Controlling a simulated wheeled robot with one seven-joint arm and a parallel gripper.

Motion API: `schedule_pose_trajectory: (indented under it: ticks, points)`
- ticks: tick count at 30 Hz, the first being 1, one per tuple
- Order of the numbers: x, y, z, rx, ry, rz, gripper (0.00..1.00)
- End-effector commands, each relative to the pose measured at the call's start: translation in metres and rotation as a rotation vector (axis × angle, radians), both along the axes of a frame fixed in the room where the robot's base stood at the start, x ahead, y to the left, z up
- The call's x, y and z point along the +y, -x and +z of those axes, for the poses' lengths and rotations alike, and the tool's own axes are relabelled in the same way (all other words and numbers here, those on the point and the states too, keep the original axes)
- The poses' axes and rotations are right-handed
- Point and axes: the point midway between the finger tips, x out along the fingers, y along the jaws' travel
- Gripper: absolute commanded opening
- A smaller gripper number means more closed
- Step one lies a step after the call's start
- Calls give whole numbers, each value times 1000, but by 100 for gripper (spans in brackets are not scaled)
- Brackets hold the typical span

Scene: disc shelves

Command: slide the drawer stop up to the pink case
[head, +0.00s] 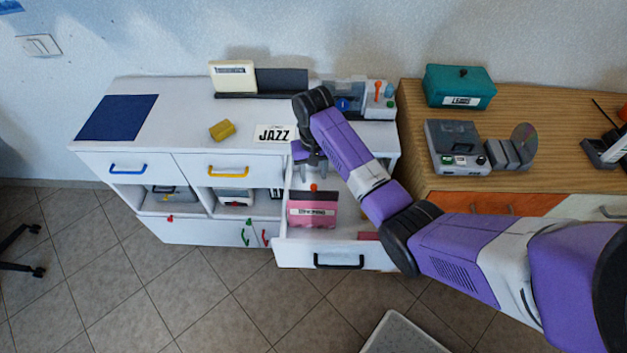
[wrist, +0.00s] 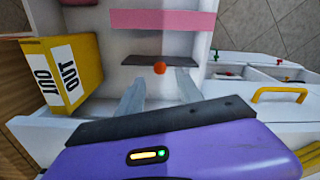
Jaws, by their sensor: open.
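The pink case (head: 312,212) stands in the open white drawer, towards its front; in the wrist view it is a pink band (wrist: 165,20) across the top. The drawer stop is a dark plate (wrist: 135,60) with an orange knob (wrist: 159,68); the knob also shows behind the case in the head view (head: 313,187). A strip of white drawer floor separates plate and case in the wrist view. My gripper (wrist: 159,82) is open and empty, its fingertips on either side of the knob's line, just behind the plate. In the head view my gripper (head: 312,162) is partly hidden by the arm.
A yellow box labelled OUT (wrist: 78,75) stands in the drawer, left in the wrist view. The drawer front has a black handle (head: 338,261). A yellow block (head: 222,130) and JAZZ card (head: 274,133) lie on the cabinet top. A wooden cabinet (head: 415,140) adjoins right.

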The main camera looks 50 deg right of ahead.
Motion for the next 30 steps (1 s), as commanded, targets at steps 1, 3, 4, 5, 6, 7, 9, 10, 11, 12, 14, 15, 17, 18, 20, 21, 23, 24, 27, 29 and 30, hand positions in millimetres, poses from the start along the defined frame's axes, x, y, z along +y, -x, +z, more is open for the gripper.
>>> schedule_pose_trajectory:
  ticks: [1,3,4,5,6,7,9,10,11,12,14,15,17,18,20,21,23,24,27,29,30]
  points:
    - [0,1,-9,4,-2,0,43]
    - [0,1,-18,2,-2,0,43]
    - [0,1,-22,2,-1,0,43]
    - [0,1,-26,1,-2,0,43]
    - [0,1,-30,1,-2,0,43]
    - [0,1,-33,0,-1,0,43]
    - [0,0,-37,-1,-1,1,43]
    - [0,0,-38,-1,-1,1,43]
    - [0,0,-39,-1,0,1,43]
    - [0,0,-40,-2,-1,1,43]
    - [0,0,-41,-2,-1,1,43]
    - [0,0,-41,-2,-1,1,43]
    - [0,0,-41,-2,-1,1,43]
    - [0,0,-41,-2,-1,1,43]
    - [0,0,-41,-2,-1,1,37]
    - [0,0,-41,-2,-1,1,29]
    - [0,0,-41,-2,-1,1,17]
    - [0,0,-41,-2,-1,1,10]
    - [0,0,-41,-2,-1,1,0]
    - [0,0,-41,-2,-1,1,0]
    - [0,0,-41,-2,-1,1,0]
